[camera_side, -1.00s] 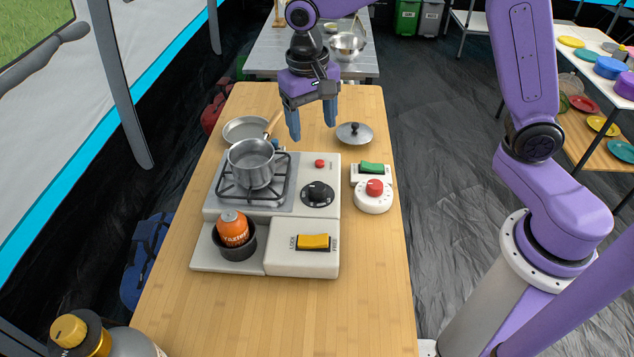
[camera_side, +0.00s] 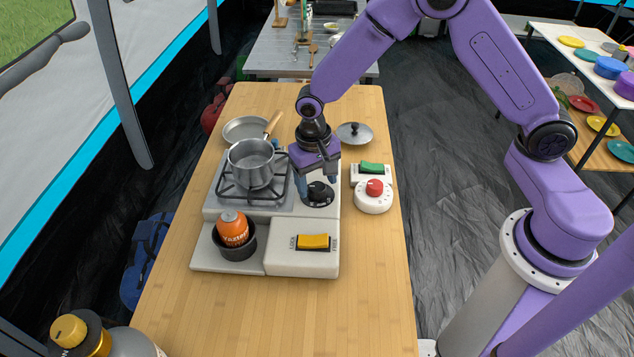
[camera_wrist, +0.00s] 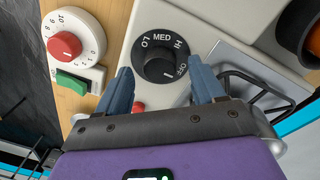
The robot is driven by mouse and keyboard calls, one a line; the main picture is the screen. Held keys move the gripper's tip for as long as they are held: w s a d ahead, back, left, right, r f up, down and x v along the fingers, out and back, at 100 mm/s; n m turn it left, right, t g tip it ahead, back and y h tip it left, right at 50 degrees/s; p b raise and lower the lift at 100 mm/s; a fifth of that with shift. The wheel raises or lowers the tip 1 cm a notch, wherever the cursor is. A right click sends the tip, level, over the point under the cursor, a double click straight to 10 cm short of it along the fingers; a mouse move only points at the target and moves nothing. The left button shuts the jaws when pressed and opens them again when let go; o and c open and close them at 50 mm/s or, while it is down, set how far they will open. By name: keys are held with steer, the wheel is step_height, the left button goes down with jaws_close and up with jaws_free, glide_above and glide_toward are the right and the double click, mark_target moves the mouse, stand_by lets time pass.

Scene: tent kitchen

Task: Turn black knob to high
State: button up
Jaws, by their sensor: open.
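The black knob (camera_side: 318,194) sits on the right front of the camping stove (camera_side: 209,206). In the wrist view the black knob (camera_wrist: 161,55) shows its dial with the words LO, MED, HI and OFF. My gripper (camera_side: 317,184) is over the knob, pointing down. In the wrist view the blue fingers of my gripper (camera_wrist: 163,82) are open, one on each side of the knob's near edge, with the knob between and beyond the tips. I cannot tell whether either finger touches it.
A steel pot (camera_side: 251,165) stands on the burner left of my gripper. An orange gas canister (camera_side: 233,228) sits in front, beside a yellow lock switch (camera_side: 313,241). A white timer with red knob (camera_side: 374,196) and a green switch (camera_side: 374,168) stand at the right. A lid (camera_side: 354,134) lies behind.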

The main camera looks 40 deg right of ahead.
steer(key=shift+f, duration=0.7)
steer(key=c, duration=1.1)
steer(key=shift+o, duration=0.2)
steer(key=shift+n, duration=0.4)
steer(key=n, duration=0.2)
steer(key=shift+n, duration=0.4)
steer(key=n, duration=0.3)
steer(key=shift+n, duration=0.3)
steer(key=n, duration=0.6)
steer(key=shift+d+t, duration=0.15)
steer(key=shift+t, duration=0.25)
steer(key=shift+n, duration=0.4)
